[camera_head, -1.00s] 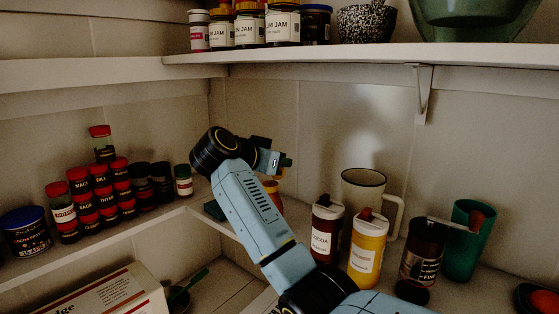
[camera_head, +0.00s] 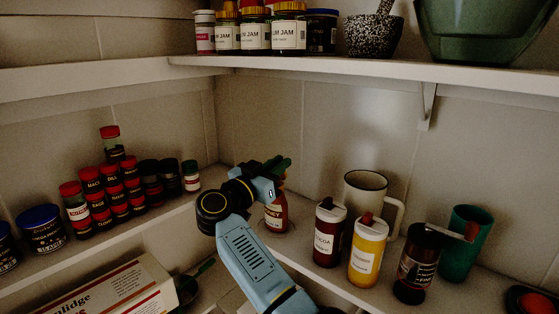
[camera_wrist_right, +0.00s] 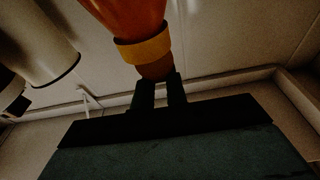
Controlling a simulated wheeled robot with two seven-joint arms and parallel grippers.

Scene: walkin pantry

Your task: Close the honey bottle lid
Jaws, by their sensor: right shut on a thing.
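The honey bottle (camera_head: 277,216) stands upright on the lower shelf near the corner, amber-red with a pale label partly readable as "EY". My right gripper (camera_head: 274,184) is at its top and hides the lid in the head view. In the right wrist view the orange bottle body (camera_wrist_right: 135,12) has a yellow collar (camera_wrist_right: 143,49) and a brownish tip, the lid (camera_wrist_right: 157,70). The fingers of my right gripper (camera_wrist_right: 162,80) are shut on this lid. Whether the lid is fully seated cannot be told. My left gripper is not in view.
Right of the honey stand a cocoa bottle (camera_head: 329,234), a yellow bottle (camera_head: 368,252), a cream mug (camera_head: 364,190), a dark jar (camera_head: 416,265) and a teal cup (camera_head: 464,245). Several spice jars (camera_head: 106,196) line the left shelf. The upper shelf (camera_head: 380,68) overhangs.

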